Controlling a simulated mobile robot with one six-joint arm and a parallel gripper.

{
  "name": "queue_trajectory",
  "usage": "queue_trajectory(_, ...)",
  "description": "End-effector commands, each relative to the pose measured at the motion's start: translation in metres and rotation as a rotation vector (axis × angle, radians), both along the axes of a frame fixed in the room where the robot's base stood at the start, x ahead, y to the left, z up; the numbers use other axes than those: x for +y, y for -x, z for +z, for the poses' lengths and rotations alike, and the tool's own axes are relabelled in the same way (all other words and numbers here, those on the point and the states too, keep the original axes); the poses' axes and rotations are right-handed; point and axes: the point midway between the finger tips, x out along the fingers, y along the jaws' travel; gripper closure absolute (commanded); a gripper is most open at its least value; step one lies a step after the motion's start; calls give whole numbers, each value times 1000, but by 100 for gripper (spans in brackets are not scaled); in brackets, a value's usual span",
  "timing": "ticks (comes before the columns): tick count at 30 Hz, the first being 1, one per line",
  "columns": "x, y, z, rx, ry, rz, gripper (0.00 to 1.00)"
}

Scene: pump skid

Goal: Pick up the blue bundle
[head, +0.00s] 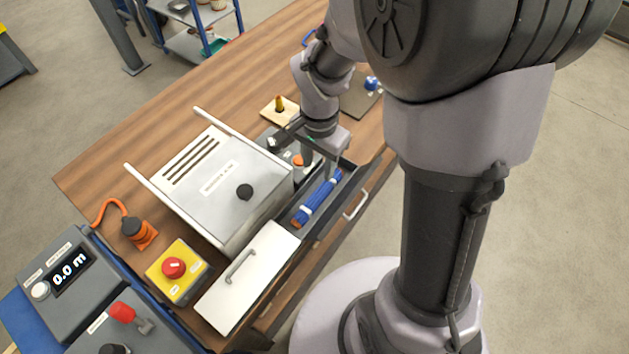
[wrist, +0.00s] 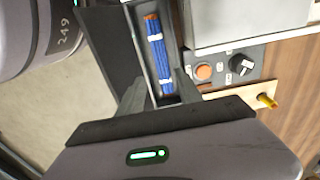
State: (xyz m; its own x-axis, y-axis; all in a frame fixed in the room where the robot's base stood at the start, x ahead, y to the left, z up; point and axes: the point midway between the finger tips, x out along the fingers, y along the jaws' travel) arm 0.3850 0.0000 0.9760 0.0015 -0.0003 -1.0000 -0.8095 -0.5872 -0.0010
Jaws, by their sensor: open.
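The blue bundle (head: 318,198) is a set of blue rods or cables with two white bands and orange-brown ends. It lies lengthwise in a narrow dark open drawer (head: 345,183) at the front of the metal cabinet. My gripper (head: 319,166) is over the far end of the drawer, pointing down. In the wrist view the gripper (wrist: 158,86) is open, with a dark finger on each side of the near end of the bundle (wrist: 160,52). The fingers appear empty. I cannot tell how far their tips are above the bundle.
The metal cabinet (head: 222,180) with a black knob stands beside the drawer. A white panel with a handle (head: 248,275) lies toward the front. A control panel with an orange button (wrist: 203,72) is near my gripper. A yellow box with a red knob (head: 175,270) stands left.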

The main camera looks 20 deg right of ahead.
Motion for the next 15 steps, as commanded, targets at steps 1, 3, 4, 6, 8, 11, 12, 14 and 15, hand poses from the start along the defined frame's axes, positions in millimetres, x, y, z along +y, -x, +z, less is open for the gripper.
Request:
queue_trajectory(1, 0, 1, -24, 4, 0, 1, 58)
queue_trajectory(3, 0, 1, -43, 2, 0, 0, 58)
queue_trajectory(4, 0, 0, -51, 3, 0, 0, 58)
queue_trajectory(6, 0, 0, -64, 1, 0, 0, 58)
queue_trajectory(8, 0, 0, -71, 1, 0, 0, 58)
queue_trajectory(11, 0, 0, -77, -1, 1, 1, 58)
queue_trajectory(12, -1, 0, -81, 0, 0, 1, 58)
queue_trajectory(14, -1, 1, -91, 1, 1, 0, 58)
queue_trajectory(15, -2, 1, -100, 1, 0, 0, 58)
